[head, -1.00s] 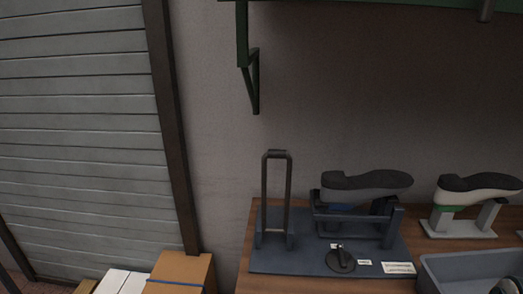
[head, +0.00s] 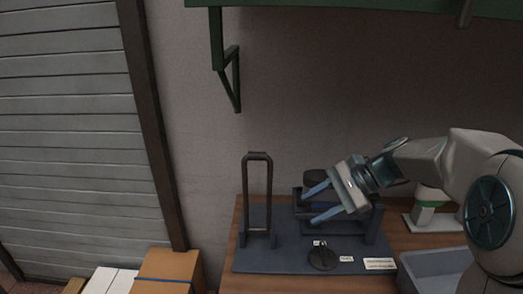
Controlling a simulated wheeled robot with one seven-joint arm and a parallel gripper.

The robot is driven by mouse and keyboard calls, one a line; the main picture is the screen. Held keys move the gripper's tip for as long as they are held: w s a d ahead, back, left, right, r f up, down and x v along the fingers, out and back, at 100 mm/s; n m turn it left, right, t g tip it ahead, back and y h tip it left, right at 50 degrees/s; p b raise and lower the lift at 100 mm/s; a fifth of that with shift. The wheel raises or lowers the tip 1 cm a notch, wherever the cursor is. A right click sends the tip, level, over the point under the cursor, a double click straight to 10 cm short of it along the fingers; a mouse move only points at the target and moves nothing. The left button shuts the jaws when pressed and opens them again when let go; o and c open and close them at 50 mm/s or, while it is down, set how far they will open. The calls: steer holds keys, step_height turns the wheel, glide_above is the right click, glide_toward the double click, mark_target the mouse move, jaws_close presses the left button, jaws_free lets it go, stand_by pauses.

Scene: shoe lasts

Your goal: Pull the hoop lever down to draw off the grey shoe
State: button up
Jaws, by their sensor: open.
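The hoop lever (head: 247,195) is a dark, tall narrow loop standing upright at the left of a dark blue base plate (head: 262,263). The grey shoe (head: 314,177) sits sole up on its stand behind my gripper, and most of it is hidden by my gripper and arm. My gripper (head: 314,203) is open, with two blue-grey fingers pointing left toward the hoop. It is empty and to the right of the lever, apart from it in the picture. I cannot tell its exact height over the plate.
A round black knob (head: 322,259) and small white labels (head: 380,264) are at the plate's front. A grey bin (head: 426,270) stands at the right front. A green shelf (head: 360,8) hangs above. Boxes (head: 165,268) stand at the lower left.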

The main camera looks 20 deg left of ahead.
mark_target(246, 157)
steer(key=w+a+r+m+g+y+p, duration=0.1)
steer(key=w+a+r+m+y, duration=0.1)
steer(key=w+y, duration=0.3)
steer(key=w+a+r+m+g+y+p, duration=0.1)
steer(key=w+a+r+m+y, duration=0.15)
steer(key=w, duration=0.45)
steer(key=shift+n, duration=0.25)
steer(key=p+x, duration=0.1)
steer(key=x, duration=0.3)
steer(key=p+x, duration=0.1)
steer(key=x, duration=0.4)
steer(key=p+x, duration=0.1)
steer(key=x, duration=0.3)
steer(key=shift+w+a, duration=0.25)
steer(key=shift+a, duration=0.1)
jaws_close()
